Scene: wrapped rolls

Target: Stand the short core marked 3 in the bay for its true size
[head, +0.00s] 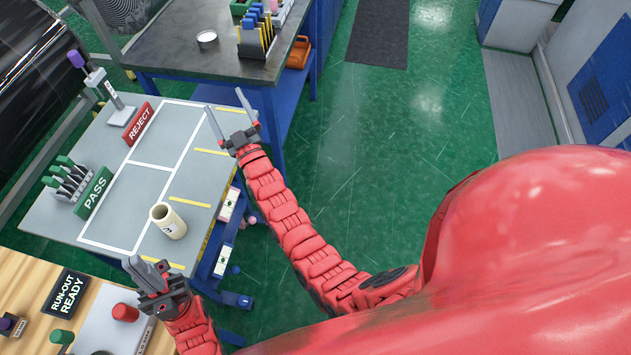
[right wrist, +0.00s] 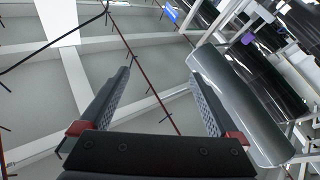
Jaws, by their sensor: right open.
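The short cream core (head: 172,226) stands on the grey table (head: 62,218) near its right edge in the head view. Its hollow end faces up and a dark mark, seemingly a 3, shows on its side. White lines split the tabletop into areas and short yellow lines mark the right edge. My left gripper (head: 146,262) is just below the core in the picture, apart from it, and looks open and empty. My right gripper (head: 223,98) is open and empty over the table's far right corner; it also shows in the right wrist view (right wrist: 163,76), pointing up.
A green PASS sign (head: 94,193) and green-topped holders stand at the table's left, a red REJECT sign (head: 140,124) at the far side. A wooden bench (head: 22,272) with a RUN-OUT READY sign (head: 65,293) is at lower left. A dark bench (head: 225,60) stands behind.

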